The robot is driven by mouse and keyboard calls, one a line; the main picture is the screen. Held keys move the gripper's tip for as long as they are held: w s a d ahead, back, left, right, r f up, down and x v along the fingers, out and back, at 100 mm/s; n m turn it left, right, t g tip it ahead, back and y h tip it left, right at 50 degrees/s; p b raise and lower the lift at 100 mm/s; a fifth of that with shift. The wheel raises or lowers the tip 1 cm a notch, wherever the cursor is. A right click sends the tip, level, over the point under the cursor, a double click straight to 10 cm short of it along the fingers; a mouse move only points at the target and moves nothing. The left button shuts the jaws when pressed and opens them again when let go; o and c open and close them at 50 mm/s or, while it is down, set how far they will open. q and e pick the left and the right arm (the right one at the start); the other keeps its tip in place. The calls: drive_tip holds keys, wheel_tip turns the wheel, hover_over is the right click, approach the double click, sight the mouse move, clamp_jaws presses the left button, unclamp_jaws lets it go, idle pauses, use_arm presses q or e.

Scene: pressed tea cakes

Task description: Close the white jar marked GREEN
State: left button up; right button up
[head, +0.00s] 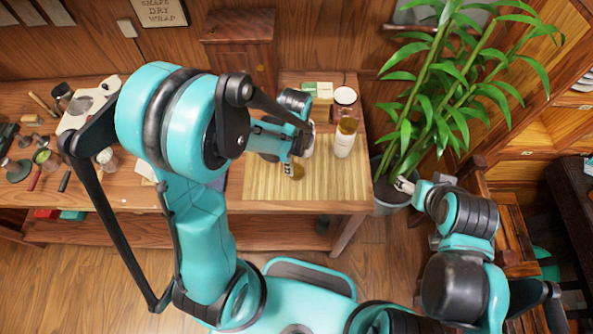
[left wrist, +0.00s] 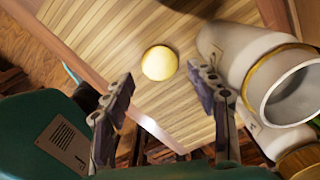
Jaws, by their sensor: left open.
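My left gripper (head: 291,171) is open over the slatted mat, and its spread fingers show in the left wrist view (left wrist: 163,86). A small round, pale gold piece, perhaps a lid (left wrist: 159,62), lies on the mat beyond the gap between the fingers; it also shows beside the gripper in the head view (head: 298,172). A white jar with a gold rim and open mouth (left wrist: 222,42) is right of the fingers. In the head view a white jar with a brownish top (head: 344,142) stands on the mat's right side. Another is partly hidden behind my gripper. No GREEN marking is readable. My right gripper (head: 404,186) is by the plant pot.
The slatted mat (head: 265,190) has bare room at its front. A white round-topped container (head: 345,96) and a green-and-white box (head: 318,90) stand behind it. A leafy plant (head: 425,100) rises at the right. Several tools lie on the left of the wooden table (head: 120,190).

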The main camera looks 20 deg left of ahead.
sight(297, 170)
use_arm(q)
drive_tip(key=f, duration=0.1)
drive_tip(key=f+b, duration=0.1)
drive_tip(key=f, duration=0.1)
drive_tip(key=f+b, duration=0.1)
drive_tip(key=f, duration=0.1)
drive_tip(key=shift+s+d, duration=0.1)
drive_tip(key=shift+d, duration=0.15)
drive_tip(key=c, duration=0.5)
drive_tip(key=shift+o, duration=0.2)
